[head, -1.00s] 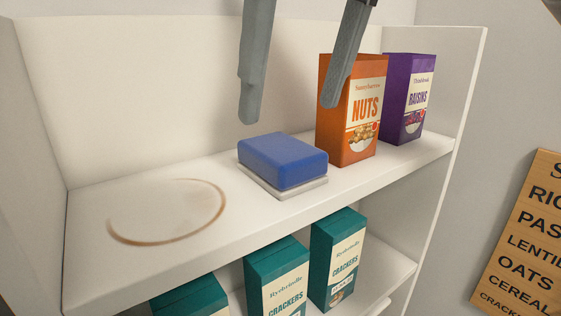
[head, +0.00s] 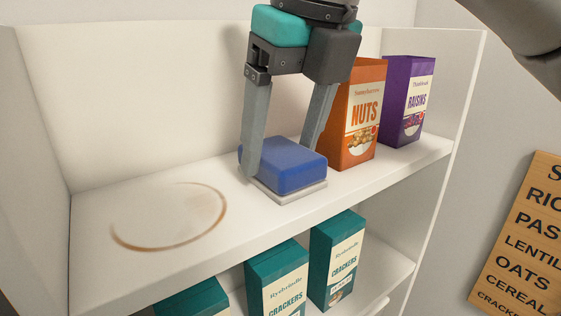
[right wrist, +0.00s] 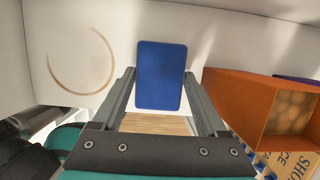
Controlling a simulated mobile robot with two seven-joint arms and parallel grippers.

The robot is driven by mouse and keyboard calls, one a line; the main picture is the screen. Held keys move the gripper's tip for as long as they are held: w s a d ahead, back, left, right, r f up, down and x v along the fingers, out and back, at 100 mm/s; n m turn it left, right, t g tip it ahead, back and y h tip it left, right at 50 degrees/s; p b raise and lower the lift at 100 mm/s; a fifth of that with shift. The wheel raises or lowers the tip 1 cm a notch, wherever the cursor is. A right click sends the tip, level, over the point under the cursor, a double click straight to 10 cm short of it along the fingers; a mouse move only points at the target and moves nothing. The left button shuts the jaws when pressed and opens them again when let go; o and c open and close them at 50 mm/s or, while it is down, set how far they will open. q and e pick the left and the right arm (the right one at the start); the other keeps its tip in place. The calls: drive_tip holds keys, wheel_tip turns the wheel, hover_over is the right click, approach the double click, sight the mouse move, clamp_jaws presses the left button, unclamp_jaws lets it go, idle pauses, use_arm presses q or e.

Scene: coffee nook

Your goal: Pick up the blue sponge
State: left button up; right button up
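The blue sponge (head: 290,170) is a rounded block lying flat on a pale, thin holder (head: 290,197) on the upper shelf. My right gripper (head: 280,163) is lowered over it from above, one finger on the sponge's left side and the other on its far right side. In the right wrist view the sponge (right wrist: 161,75) lies between the two fingers of the gripper (right wrist: 160,76). The fingers stand apart, with thin gaps to the sponge's sides. My left gripper is not in view.
An orange nuts box (head: 360,115) stands close to the right of my gripper, with a purple raisins box (head: 407,100) beyond it. A brown ring stain (head: 170,216) marks the clear shelf to the left. Teal cracker boxes (head: 337,260) fill the shelf below.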

drive_tip(key=c, duration=0.8)
drive_tip(key=shift+r, duration=0.1)
wheel_tip(320, 180, up, 12)
drive_tip(key=p, duration=0.1)
wheel_tip(320, 180, up, 8)
drive_tip(key=p, duration=0.4)
hover_over(282, 151)
